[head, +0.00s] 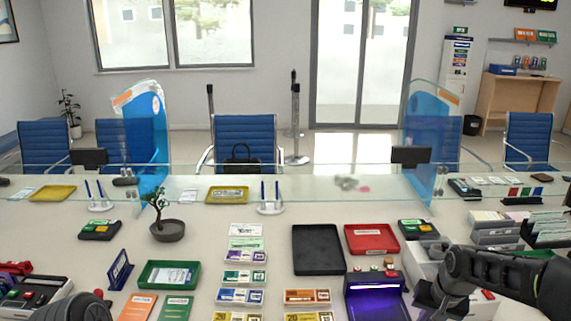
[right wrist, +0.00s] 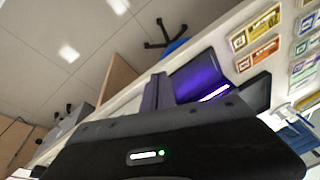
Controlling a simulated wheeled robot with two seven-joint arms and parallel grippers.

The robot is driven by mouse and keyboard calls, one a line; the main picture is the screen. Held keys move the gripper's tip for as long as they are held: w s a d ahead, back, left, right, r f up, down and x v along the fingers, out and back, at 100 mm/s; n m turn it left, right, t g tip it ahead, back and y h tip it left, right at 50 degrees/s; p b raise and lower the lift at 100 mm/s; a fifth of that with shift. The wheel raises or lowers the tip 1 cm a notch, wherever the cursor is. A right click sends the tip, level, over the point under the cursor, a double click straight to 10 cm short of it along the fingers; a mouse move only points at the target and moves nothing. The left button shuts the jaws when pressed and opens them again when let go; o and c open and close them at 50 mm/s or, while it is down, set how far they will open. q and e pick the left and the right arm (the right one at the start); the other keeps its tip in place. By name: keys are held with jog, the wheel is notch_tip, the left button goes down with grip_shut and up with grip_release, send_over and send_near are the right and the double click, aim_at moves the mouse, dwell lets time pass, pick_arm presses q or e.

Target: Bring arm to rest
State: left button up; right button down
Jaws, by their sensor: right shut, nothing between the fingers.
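My right arm comes in from the right edge in the head view and bends down over the right side of the counter. My right gripper (head: 436,298) is at its low end, right of the purple-lit device (head: 375,298). In the right wrist view, the gripper fingers (right wrist: 156,92) are together with nothing between them, near the same purple-lit device (right wrist: 200,78). A dark rounded part at the bottom left of the head view looks like my left arm. My left gripper is not seen.
The counter holds a black tray (head: 318,250), a red tray (head: 371,239), a green tray (head: 168,274), a potted bonsai (head: 167,230) and rows of banknote bundles (head: 242,276). Paper racks (head: 547,229) stand at the right. A glass screen runs along the back.

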jog(key=s+a+f+n+t+y, duration=0.1)
jog(key=s+a+f, duration=0.1)
jog(key=a+f, duration=0.6)
jog(key=s+a+f+n+y, duration=0.1)
jog(key=s+a+f, duration=0.1)
jog(key=a+f, duration=0.55)
jog(key=s+a+f+g, duration=0.1)
jog(key=s+a+f, duration=0.3)
jog(key=s, duration=0.3)
jog(key=s+a+f+g+y, duration=0.1)
jog(key=s+a+f, duration=0.2)
jog(key=s, duration=0.5)
jog(key=s+a+f+n+g, duration=0.1)
jog(key=s+a+f, duration=0.3)
jog(key=s, duration=0.4)
jog(key=shift+a+f+g+y, duration=0.3)
jog(key=shift+a+f, duration=0.05)
jog(key=shift+a, duration=0.15)
